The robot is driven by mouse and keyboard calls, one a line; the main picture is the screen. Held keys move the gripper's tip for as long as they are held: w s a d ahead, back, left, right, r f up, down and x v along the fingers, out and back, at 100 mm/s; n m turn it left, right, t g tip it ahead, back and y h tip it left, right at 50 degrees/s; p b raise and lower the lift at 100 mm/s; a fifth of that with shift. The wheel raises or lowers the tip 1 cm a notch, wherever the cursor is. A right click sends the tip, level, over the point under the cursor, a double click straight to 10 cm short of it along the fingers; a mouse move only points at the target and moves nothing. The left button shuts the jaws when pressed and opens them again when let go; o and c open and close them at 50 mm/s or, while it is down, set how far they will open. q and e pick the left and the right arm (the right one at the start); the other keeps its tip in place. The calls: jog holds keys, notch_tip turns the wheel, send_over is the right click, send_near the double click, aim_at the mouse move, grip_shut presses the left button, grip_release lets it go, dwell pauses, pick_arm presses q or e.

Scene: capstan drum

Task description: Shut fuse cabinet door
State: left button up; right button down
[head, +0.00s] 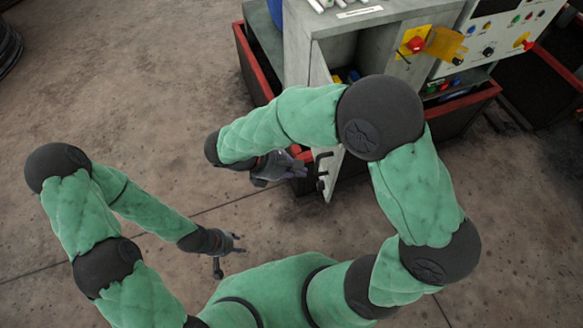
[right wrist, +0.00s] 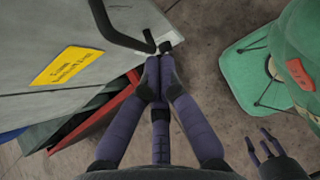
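The fuse cabinet (head: 297,50) is a grey box at the top centre of the head view, with its dark inside showing. Its pale door (head: 334,172) stands open towards me, partly hidden behind my right arm. A black bar handle (head: 320,165) is on the door; it also shows in the right wrist view (right wrist: 112,27). My right gripper (head: 301,167) is at the door's left side by the handle. Its fingertips (right wrist: 161,62) are together near the handle's end, with nothing clearly between them. My left gripper (head: 232,254) is low, empty, fingers apart, away from the door.
A control panel (head: 500,35) with knobs and buttons stands right of the cabinet. Red-edged dark bins (head: 250,65) flank the cabinet. A yellow label (right wrist: 67,65) is on the grey surface in the right wrist view.

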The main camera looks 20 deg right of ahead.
aim_at(333, 175)
jog(key=d+f, duration=0.1)
jog(key=d+f+b, duration=0.1)
jog(key=d, duration=0.1)
jog(key=d+f+b, duration=0.1)
jog(key=d, duration=0.1)
jog(key=shift+s+d, duration=0.25)
jog(key=shift+s, duration=0.05)
jog(key=shift+d+b, duration=0.45)
jog(key=shift+d, duration=0.25)
